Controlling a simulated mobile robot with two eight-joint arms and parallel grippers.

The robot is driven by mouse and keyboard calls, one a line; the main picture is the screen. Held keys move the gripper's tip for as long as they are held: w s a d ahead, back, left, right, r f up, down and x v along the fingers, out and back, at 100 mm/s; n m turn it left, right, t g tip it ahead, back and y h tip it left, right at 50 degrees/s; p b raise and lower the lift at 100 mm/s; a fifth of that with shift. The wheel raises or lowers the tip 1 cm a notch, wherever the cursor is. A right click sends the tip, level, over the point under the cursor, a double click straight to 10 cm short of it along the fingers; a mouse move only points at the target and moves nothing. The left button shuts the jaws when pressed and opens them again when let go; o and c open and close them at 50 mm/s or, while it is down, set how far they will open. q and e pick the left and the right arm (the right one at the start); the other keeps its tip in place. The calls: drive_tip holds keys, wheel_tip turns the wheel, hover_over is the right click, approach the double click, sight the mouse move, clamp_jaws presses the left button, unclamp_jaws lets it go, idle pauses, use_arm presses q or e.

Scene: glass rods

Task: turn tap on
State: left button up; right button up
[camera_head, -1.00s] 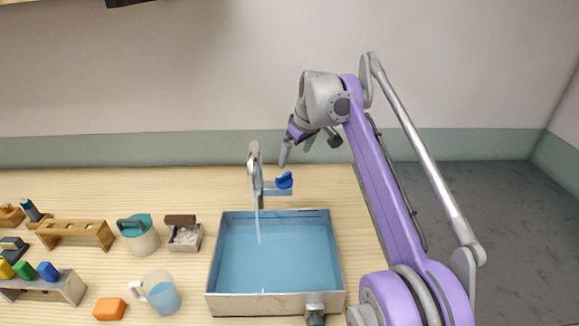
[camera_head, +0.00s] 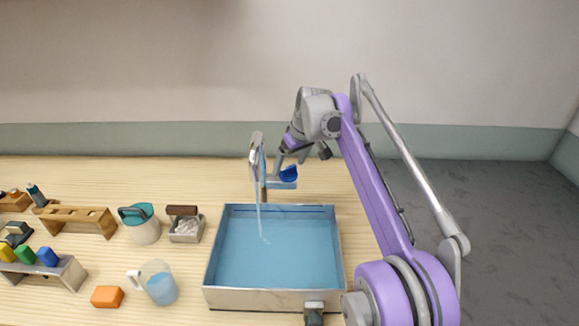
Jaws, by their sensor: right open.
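The tap (camera_head: 257,150) stands behind the basin, with a tall curved spout and a blue handle (camera_head: 289,174) on its right side. A thin stream of water (camera_head: 259,212) runs from the spout into the basin. The basin (camera_head: 212,272) is a metal-walled tray with blue water inside. My right gripper (camera_head: 291,156) is open, pointing down at the tap just above and behind the blue handle. Whether a finger touches the handle cannot be told. My left gripper is out of view.
Left of the basin stand a clear jug (camera_head: 158,286), an orange block (camera_head: 107,296), a teal-lidded pot (camera_head: 141,222) and a small box (camera_head: 186,229). Wooden racks (camera_head: 76,217) are farther left. A wall (camera_head: 200,70) closes the back. Bare tabletop lies around the tap.

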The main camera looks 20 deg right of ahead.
drive_tip(key=shift+w+f, duration=0.15)
drive_tip(key=shift+f, duration=0.25)
drive_tip(key=shift+c, duration=0.3)
drive_tip(key=c, duration=1.3)
drive_tip(key=shift+r+n+p, duration=0.2)
drive_tip(key=shift+n+p, duration=0.5)
drive_tip(key=shift+p, duration=0.05)
drive_tip(key=n+y+p, duration=0.1)
drive_tip(key=n+p, duration=0.1)
drive_tip(key=n, duration=0.1)
drive_tip(key=n+g+y+p, duration=0.1)
drive_tip(key=n+p, duration=0.1)
drive_tip(key=shift+w+d+r+n+p, duration=0.1)
drive_tip(key=shift+w+d+n+p, duration=0.1)
drive_tip(key=shift+n+p, duration=0.2)
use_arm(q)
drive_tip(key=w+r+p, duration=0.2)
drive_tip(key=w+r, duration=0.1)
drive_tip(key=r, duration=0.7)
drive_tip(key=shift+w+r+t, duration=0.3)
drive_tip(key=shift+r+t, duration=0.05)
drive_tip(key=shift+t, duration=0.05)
use_arm(e)
drive_tip(key=shift+f+n+g+y, duration=0.2)
drive_tip(key=shift+n+g+y, duration=0.45)
drive_tip(key=shift+n, duration=0.95)
drive_tip(key=o, duration=1.4)
drive_tip(key=shift+c, duration=0.2)
